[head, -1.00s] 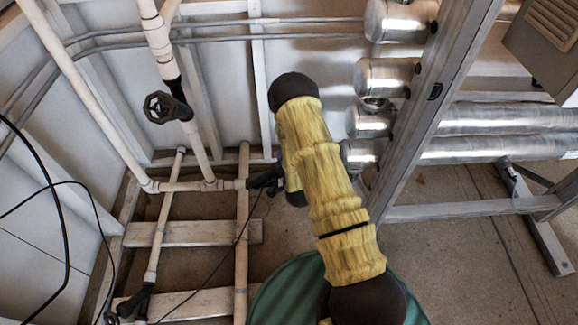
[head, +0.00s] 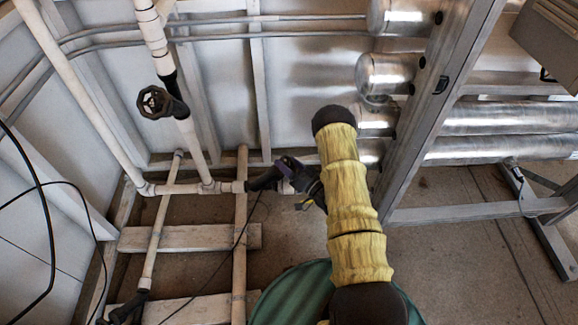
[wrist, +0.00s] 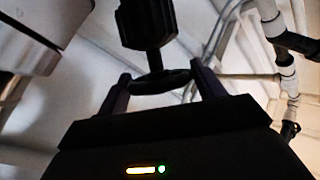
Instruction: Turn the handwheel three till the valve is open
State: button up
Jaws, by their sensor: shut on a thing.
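In the wrist view, a dark handwheel (wrist: 160,82) is seen nearly edge-on under its black valve body (wrist: 146,25). My gripper (wrist: 162,74) has one finger on each side of the wheel and is shut on it. In the head view, this black valve (head: 264,180) sits on the white horizontal pipe near the floor. My gripper (head: 302,186) is at its right end, partly hidden behind my yellow-sleeved arm. The wheel's rim is mostly hidden there. I cannot read any number on it or tell how far the valve is open.
Another black handwheel (head: 155,102) is on the upright pipe at upper left. A further black valve (head: 128,309) is at lower left. A grey metal frame post (head: 432,110) and silver cylinders (head: 384,75) stand right of my arm. A green round thing (head: 300,295) lies below it.

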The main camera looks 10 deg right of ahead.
jog(key=shift+w+n+y, duration=0.1)
jog(key=shift+n+y, duration=1.1)
jog(key=shift+y, duration=0.1)
jog(key=shift+r+g, duration=0.1)
jog(key=shift+g, duration=0.2)
jog(key=o, duration=0.6)
